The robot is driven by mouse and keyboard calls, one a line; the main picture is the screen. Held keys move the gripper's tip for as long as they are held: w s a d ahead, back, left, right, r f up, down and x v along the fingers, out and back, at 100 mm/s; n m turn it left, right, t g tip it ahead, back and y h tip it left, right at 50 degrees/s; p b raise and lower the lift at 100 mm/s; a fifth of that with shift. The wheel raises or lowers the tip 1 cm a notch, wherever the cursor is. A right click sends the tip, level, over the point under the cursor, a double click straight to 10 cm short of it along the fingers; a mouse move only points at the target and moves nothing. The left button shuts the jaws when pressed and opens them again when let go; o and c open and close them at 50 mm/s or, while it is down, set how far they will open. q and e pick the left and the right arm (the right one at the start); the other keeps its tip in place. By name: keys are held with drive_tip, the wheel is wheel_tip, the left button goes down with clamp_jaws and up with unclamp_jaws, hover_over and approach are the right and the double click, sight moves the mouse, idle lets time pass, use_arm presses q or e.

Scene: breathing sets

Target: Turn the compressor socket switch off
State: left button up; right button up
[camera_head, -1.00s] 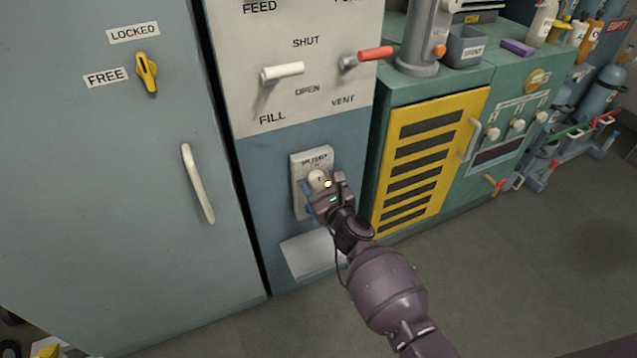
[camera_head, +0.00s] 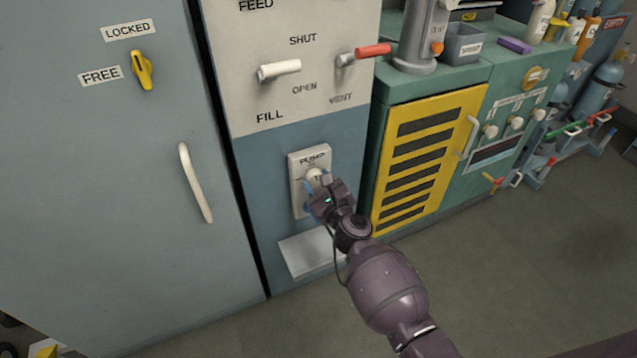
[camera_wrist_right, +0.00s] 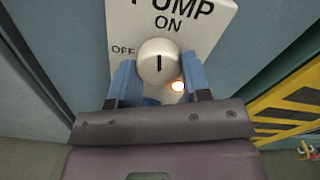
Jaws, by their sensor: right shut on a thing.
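The socket switch is a round cream knob on a white plate (camera_head: 297,170), low on the blue panel. The plate reads PUMP, with ON above the knob and OFF to its upper left in the wrist view. The knob (camera_wrist_right: 160,62) has a black mark that stands upright, in line with ON. A lamp (camera_wrist_right: 178,86) glows at its lower right. My right gripper (camera_head: 318,188) has its blue fingers on both sides of the knob and is shut on it. It hides part of the plate in the head view. My left gripper is not in view.
A pale ledge (camera_head: 305,252) juts out below the plate. Above are a white FILL lever (camera_head: 279,71) and a red-handled VENT lever (camera_head: 371,52). The floor at right is clear.

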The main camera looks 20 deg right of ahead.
drive_tip(key=n, duration=0.3)
drive_tip(key=shift+d+r+n, duration=0.1)
drive_tip(key=shift+n, duration=1.2)
drive_tip(key=shift+r+n, duration=0.15)
drive_tip(key=shift+n, duration=1.05)
drive_tip(key=shift+w+r+n+p, duration=0.1)
drive_tip(key=shift+n+p, duration=0.95)
drive_tip(key=shift+n, duration=2.65)
drive_tip(key=o, duration=0.9)
